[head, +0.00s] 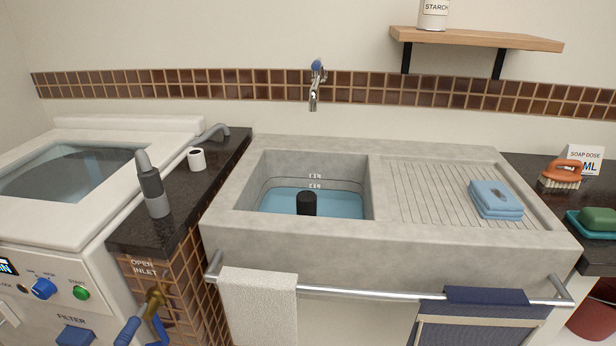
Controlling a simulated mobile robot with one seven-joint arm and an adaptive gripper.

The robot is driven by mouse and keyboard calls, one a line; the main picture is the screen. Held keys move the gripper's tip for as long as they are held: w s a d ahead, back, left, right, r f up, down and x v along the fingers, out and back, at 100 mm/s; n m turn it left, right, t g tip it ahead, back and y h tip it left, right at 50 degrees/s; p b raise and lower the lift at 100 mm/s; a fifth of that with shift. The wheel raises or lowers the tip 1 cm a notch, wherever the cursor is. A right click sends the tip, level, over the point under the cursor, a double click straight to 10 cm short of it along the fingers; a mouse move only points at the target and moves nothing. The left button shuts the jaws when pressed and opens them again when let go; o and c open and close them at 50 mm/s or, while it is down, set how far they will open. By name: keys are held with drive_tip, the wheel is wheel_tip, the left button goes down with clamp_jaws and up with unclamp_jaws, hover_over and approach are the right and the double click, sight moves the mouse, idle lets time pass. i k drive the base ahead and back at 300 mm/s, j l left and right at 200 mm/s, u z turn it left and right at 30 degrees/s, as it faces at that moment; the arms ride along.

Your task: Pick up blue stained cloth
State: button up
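The blue stained cloth (496,207) lies folded in a thick pad on the ribbed drainboard, right of the basin. A darker blue-grey patch shows on its top. Nothing touches it from above. My gripper is not in the head view, so its place and opening are hidden.
The grey stone sink (400,245) has a basin with blue water (340,205) and a black upright cylinder (306,203). A tap (314,90) and wall shelf (480,38) are above. A brush (560,175) and green soap (598,218) lie right. A white towel (258,305) hangs in front.

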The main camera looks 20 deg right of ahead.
sight(492, 199)
drive_tip(key=z, duration=1.4)
